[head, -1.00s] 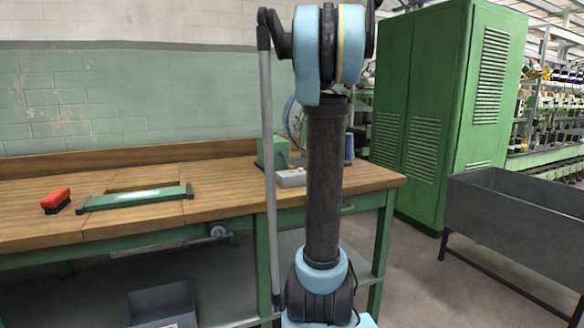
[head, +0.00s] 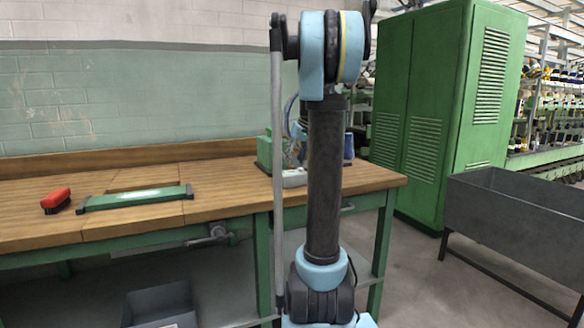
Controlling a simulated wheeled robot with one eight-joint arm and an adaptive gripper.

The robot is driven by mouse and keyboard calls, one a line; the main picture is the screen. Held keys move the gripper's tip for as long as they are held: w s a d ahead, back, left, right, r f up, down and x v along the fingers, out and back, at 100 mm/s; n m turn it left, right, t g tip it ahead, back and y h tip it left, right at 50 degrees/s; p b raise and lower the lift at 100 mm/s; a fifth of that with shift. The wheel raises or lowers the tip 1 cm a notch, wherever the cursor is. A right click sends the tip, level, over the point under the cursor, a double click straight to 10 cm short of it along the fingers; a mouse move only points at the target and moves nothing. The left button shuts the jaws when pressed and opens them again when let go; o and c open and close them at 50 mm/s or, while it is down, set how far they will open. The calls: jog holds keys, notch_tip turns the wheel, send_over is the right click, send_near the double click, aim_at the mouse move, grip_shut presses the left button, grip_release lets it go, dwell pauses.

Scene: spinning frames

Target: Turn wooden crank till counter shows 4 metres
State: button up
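A green box-like device (head: 264,151) stands on the workbench behind my arm, with a small light-grey block (head: 294,178) in front of it. My arm hides much of this spot. I cannot make out the wooden crank or any counter reading. A blue part of my arm's far end (head: 297,130) shows beside the green device, left of my dark arm link. My gripper's fingers cannot be made out behind the arm, so their hold and any contact with the crank are hidden.
The wooden workbench (head: 50,222) holds a red-topped brush (head: 55,200) and a green bar (head: 135,198) at left. A dark blue item (head: 348,145) stands behind my arm. A green cabinet (head: 445,110) and grey trough (head: 520,215) are at right. A grey bin (head: 160,303) is below.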

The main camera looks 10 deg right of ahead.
jog(key=shift+x, duration=1.95)
grip_shut()
